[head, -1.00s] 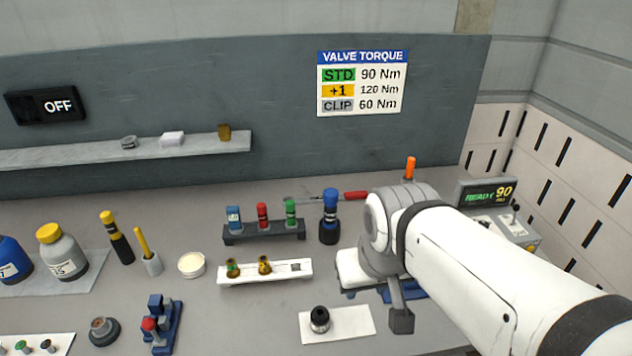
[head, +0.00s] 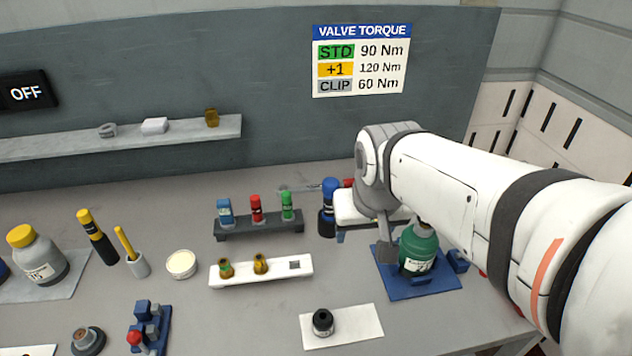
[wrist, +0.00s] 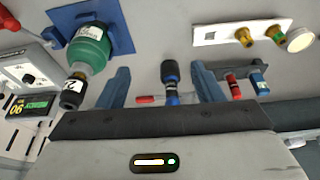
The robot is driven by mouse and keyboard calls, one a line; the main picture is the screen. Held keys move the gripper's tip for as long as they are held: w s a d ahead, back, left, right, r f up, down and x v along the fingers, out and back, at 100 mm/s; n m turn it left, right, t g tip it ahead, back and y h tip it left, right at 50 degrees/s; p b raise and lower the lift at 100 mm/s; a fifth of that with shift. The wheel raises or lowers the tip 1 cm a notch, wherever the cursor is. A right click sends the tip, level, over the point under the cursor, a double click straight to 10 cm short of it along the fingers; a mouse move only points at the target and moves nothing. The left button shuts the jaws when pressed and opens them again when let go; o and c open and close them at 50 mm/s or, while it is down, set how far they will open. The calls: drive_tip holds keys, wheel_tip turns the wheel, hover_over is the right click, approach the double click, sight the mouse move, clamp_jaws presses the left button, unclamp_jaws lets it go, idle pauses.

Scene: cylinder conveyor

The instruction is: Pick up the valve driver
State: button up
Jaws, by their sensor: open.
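The valve driver, which I take to be the upright tool with a blue top and black lower body (head: 328,208), stands on the bench right of the small rack in the head view. In the wrist view the driver (wrist: 171,82) appears between the two blue fingers of my gripper (wrist: 160,68), apart from both. My gripper is open and empty. In the head view its white body is beside the driver on the right, partly hidden by my arm. How far the fingers are from the driver is hard to tell.
A rack (head: 260,229) with blue, red and green tools stands close left of the driver. A red-handled tool (wrist: 146,99) lies behind it. A green cylinder (head: 420,252) stands on a blue base (head: 390,284). A white tray (head: 225,279) sits in front.

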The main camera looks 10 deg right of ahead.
sight(330, 194)
drive_tip(key=w+f+b, duration=0.2)
drive_tip(key=w, duration=0.5)
drive_tip(key=w+f+m+b, duration=0.1)
drive_tip(key=w+f+b, duration=0.1)
drive_tip(key=w, duration=0.4)
drive_tip(key=w+a+f+m+b, duration=0.1)
drive_tip(key=w+f+b, duration=0.1)
drive_tip(key=w, duration=0.5)
drive_tip(key=shift+w+f+t+h, duration=0.3)
drive_tip(key=shift+w+f+h, duration=0.1)
drive_tip(key=shift+f, duration=0.25)
drive_tip(key=x, duration=0.7)
drive_tip(key=shift+w+f+p, duration=0.2)
drive_tip(key=shift+p, duration=0.15)
drive_tip(key=shift+c, duration=0.3)
drive_tip(key=shift+a, duration=0.1)
clamp_jaws()
drive_tip(key=shift+r, duration=0.1)
